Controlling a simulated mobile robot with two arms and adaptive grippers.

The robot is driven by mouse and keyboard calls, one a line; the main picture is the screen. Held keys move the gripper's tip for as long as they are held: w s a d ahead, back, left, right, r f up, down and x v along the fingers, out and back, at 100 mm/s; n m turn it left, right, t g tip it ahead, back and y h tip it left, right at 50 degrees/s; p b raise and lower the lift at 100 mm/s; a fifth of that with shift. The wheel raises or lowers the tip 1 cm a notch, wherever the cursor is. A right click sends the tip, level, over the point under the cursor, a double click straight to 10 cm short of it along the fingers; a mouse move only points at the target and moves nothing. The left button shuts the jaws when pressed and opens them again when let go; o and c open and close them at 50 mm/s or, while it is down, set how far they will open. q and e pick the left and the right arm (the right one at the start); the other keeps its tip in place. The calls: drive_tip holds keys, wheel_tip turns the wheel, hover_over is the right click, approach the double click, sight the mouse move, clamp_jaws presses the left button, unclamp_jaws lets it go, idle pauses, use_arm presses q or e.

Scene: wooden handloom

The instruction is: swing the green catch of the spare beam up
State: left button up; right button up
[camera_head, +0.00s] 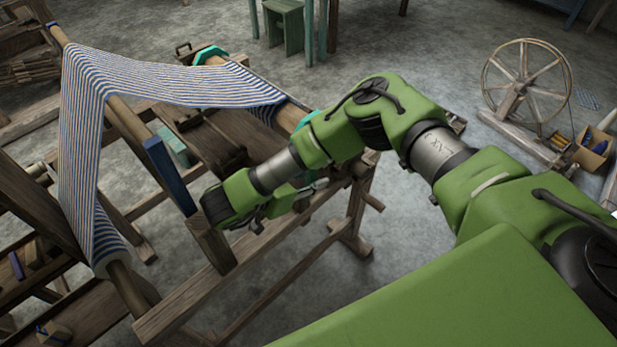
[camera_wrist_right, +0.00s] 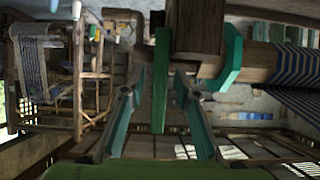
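The green catch (camera_wrist_right: 160,95) is a narrow upright bar in the right wrist view, hanging down beside a dark wooden post (camera_wrist_right: 201,25). My right gripper (camera_wrist_right: 157,82) is open, with one finger on each side of the catch. Gaps show between the fingers and the bar; I see no contact. The spare beam (camera_wrist_right: 262,62) runs off to the right behind the post, with a green end piece (camera_wrist_right: 232,58) and striped cloth. In the head view my right gripper (camera_head: 317,185) is small and partly hidden by my arm; I cannot make out the catch there. My left gripper is out of view.
The loom's frame rails (camera_head: 270,250) lie below and around my right arm. Striped cloth (camera_head: 165,80) stretches over the loom at left. A spinning wheel (camera_head: 525,80) and a box (camera_head: 592,150) stand at right. The concrete floor (camera_head: 420,60) between is mostly clear.

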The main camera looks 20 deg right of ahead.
drive_tip(key=v, duration=1.2)
drive_tip(key=shift+f, duration=0.1)
